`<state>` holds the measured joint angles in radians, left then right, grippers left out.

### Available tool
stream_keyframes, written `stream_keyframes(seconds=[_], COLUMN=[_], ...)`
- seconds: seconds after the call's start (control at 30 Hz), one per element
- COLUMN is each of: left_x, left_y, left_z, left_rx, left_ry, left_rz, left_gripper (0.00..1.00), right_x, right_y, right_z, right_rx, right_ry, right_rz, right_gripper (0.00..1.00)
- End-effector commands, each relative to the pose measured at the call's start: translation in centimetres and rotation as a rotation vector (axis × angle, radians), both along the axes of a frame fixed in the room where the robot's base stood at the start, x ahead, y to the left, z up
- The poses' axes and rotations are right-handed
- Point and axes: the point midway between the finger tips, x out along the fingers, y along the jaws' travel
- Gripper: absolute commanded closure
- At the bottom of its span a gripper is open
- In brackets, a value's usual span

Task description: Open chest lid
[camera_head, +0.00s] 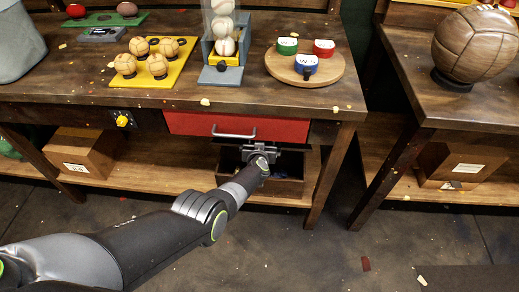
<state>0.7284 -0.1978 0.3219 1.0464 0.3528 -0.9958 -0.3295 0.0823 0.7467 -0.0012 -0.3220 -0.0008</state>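My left arm reaches in from the lower left. Its gripper (262,150) is below the red drawer, in front of the lower shelf. The fingers point away from the camera, so their opening is unclear. A dark wooden box (290,188), which may be the chest, sits on the lower shelf behind and around the gripper. My arm and gripper hide part of it. I cannot make out its lid or whether the gripper touches it. My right gripper is not in view.
A red drawer (190,125) with a metal handle (234,136) is just above the gripper. Cardboard boxes (85,150) (455,165) stand on the lower shelves. The workbench (180,100) holds balls and trays. The floor at the lower right is mostly clear.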

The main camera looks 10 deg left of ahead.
Motion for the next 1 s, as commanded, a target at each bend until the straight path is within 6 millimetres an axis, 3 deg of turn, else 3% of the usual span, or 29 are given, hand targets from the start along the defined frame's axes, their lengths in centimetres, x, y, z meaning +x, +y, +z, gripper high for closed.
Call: stream_keyframes(seconds=[0.03,0.33,0.6,1.0], left_x=[-0.6,-3.5,-6.4,-8.5], left_y=[0.0,0.0,-0.1,-0.2], left_z=[0.8,1.9,3.0,3.4], left_rx=[0.0,0.0,-0.002,0.0], left_ry=[0.002,0.002,0.002,0.0], left_rz=[0.0,0.0,-0.002,-0.003], left_gripper=[0.0,0.0,0.0,0.0], right_x=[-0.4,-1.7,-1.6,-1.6], right_y=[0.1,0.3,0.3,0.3], right_z=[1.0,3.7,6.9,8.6], right_rx=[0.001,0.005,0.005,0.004], right_ry=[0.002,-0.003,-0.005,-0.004], right_rz=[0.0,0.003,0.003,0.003], right_gripper=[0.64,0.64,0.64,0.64])
